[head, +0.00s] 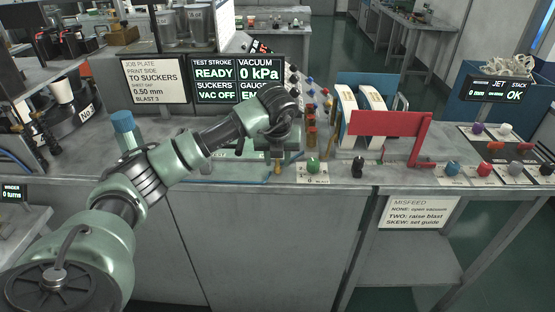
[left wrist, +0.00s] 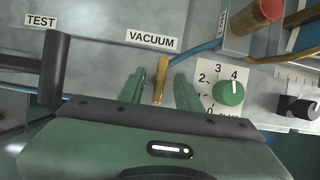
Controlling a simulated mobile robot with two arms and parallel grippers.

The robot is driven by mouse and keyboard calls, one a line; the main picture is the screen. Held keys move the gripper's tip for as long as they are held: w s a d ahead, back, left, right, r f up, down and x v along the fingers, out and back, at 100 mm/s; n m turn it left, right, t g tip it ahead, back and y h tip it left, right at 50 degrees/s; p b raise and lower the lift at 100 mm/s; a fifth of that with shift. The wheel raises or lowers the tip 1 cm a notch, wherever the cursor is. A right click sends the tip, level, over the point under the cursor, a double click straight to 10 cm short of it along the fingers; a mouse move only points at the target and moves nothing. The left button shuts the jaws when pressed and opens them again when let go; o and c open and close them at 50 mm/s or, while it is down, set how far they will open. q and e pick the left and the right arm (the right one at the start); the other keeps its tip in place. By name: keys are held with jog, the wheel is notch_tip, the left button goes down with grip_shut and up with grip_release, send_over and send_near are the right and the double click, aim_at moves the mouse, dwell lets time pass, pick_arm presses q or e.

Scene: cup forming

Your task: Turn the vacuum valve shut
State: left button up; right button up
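The vacuum valve shows as a slim brass-yellow lever (left wrist: 160,78) below the VACUUM label (left wrist: 152,40) in the left wrist view, with blue tubing to its right. It is small at the front of the bench in the head view (head: 277,168). My left gripper (left wrist: 160,88) is open, one green finger on each side of the lever, with a visible gap on both sides. In the head view my left gripper (head: 277,155) points down over the lever. The display (head: 258,73) reads vacuum 0 kPa. My right gripper is not in view.
A green dial (left wrist: 229,92) with a number scale sits just right of the lever, with a black knob (left wrist: 297,107) farther right. A dark post (left wrist: 54,68) stands left near the TEST label. A red bracket (head: 390,125) stands on the bench to the right.

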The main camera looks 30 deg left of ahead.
pick_arm(q)
jog(key=b+v, duration=0.1)
jog(key=v, duration=0.6)
jog(key=shift+r+b, duration=0.35)
jog(key=shift+b, duration=0.05)
jog(key=shift+d, duration=0.15)
